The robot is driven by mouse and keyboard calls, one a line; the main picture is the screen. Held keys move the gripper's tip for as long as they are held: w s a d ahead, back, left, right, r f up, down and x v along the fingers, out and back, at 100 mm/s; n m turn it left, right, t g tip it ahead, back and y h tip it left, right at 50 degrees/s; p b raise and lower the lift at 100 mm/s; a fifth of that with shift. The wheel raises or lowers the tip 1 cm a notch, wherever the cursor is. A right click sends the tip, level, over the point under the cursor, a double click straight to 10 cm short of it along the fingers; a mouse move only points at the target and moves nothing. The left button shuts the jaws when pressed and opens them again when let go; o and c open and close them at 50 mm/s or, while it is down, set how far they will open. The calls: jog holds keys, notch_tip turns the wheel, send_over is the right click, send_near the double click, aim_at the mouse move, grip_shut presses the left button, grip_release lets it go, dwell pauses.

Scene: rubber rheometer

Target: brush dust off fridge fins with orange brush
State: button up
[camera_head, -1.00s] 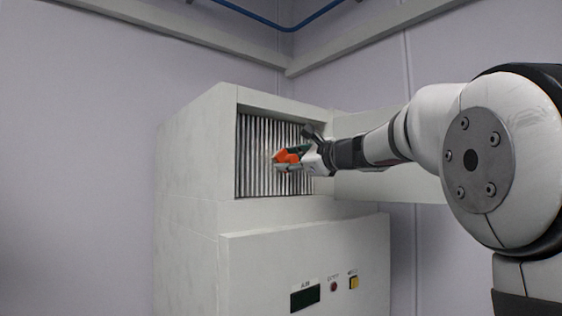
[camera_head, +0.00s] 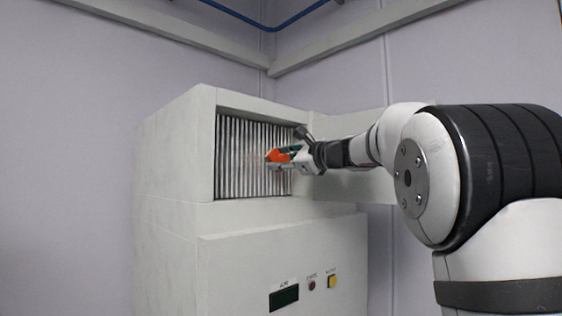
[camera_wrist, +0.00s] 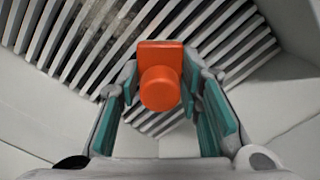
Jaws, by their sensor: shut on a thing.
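The orange brush (camera_head: 277,156) is held in my gripper (camera_head: 290,155), which is shut on it. In the wrist view the brush (camera_wrist: 160,80) sits between the two green-padded fingers of my gripper (camera_wrist: 160,95), its round orange end toward the camera. The fridge fins (camera_head: 232,160) are vertical metal slats in a recess of the white cabinet; they also show behind the brush in the wrist view (camera_wrist: 60,40). The brush is at the right part of the fins. Whether it touches them I cannot tell. A faint brownish dust patch (camera_head: 252,160) shows on the fins left of the brush.
The white cabinet (camera_head: 170,170) frames the fins with a raised rim. An open panel (camera_head: 350,125) stands out at the right, behind my arm. Below are a dark display (camera_head: 284,297), a red button (camera_head: 311,285) and a yellow button (camera_head: 332,281).

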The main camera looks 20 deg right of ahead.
jog(key=shift+s+a+r, duration=0.1)
jog(key=shift+s+a, duration=0.05)
jog(key=shift+a, duration=0.7)
jog(key=shift+s+a+b, duration=0.2)
jog(key=shift+s+a, duration=0.15)
jog(key=shift+a, duration=0.65)
jog(key=shift+s+a+b, duration=0.2)
jog(key=shift+s+a, duration=0.2)
jog(key=shift+a, duration=0.55)
jog(key=shift+s+a+b, duration=0.2)
jog(key=shift+s+a, duration=0.15)
jog(key=shift+a, duration=0.65)
jog(key=shift+s+a, duration=0.25)
jog(key=shift+a, duration=0.65)
jog(key=shift+s+a, duration=0.2)
jog(key=shift+a, duration=0.7)
jog(key=shift+s+r+p, duration=0.15)
jog(key=shift+r+p, duration=0.2)
jog(key=shift+r, duration=0.25)
jog(key=shift+w+d+f, duration=0.1)
jog(key=shift+w+d, duration=0.55)
jog(key=shift+d, duration=1.2)
jog(key=shift+w+d+r, duration=0.1)
jog(key=shift+w+d, duration=0.5)
jog(key=shift+d, duration=1.25)
jog(key=shift+w+d+f, duration=0.1)
jog(key=shift+w+d, duration=0.55)
jog(key=shift+d, duration=1.2)
jog(key=shift+s, duration=0.1)
jog(key=shift+v, duration=2.95)
